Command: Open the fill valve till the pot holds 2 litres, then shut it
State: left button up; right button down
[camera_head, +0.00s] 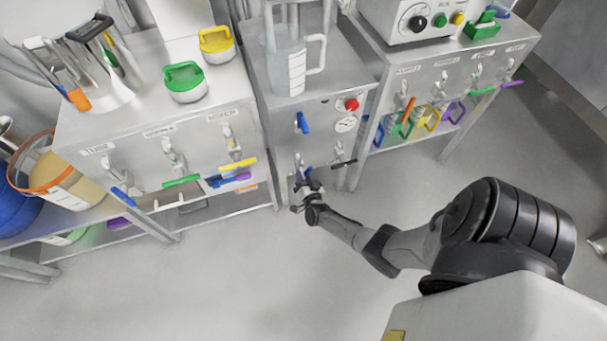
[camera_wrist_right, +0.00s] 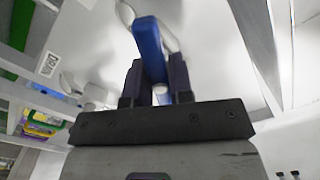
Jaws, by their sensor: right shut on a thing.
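A clear pot (camera_head: 288,68) with a side handle and marks on its wall stands upright on the middle steel cabinet. I cannot make out the liquid level in it. My right gripper (camera_head: 306,190) is at the lower front of that cabinet. It is shut on a blue valve handle (camera_head: 308,171), which shows between the fingers in the right wrist view (camera_wrist_right: 149,50). The gripper (camera_wrist_right: 157,85) hides part of the handle. Another blue lever (camera_head: 302,122) sits higher on the cabinet front. My left gripper is not in view.
A black lever (camera_head: 343,163) is just right of my right gripper. A gauge (camera_head: 345,124) and red knob (camera_head: 351,104) are above it. A DRAIN label (camera_wrist_right: 47,64) shows in the wrist view. Benches with hooks and coloured tools flank the cabinet. The floor in front is clear.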

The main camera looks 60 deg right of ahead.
jog(key=n, duration=0.3)
jog(key=shift+p, duration=0.4)
jog(key=shift+n, duration=1.4)
jog(key=c, duration=1)
grip_release()
jog(key=p+v, duration=0.4)
jog(key=v, duration=1)
jog(key=shift+p, duration=0.4)
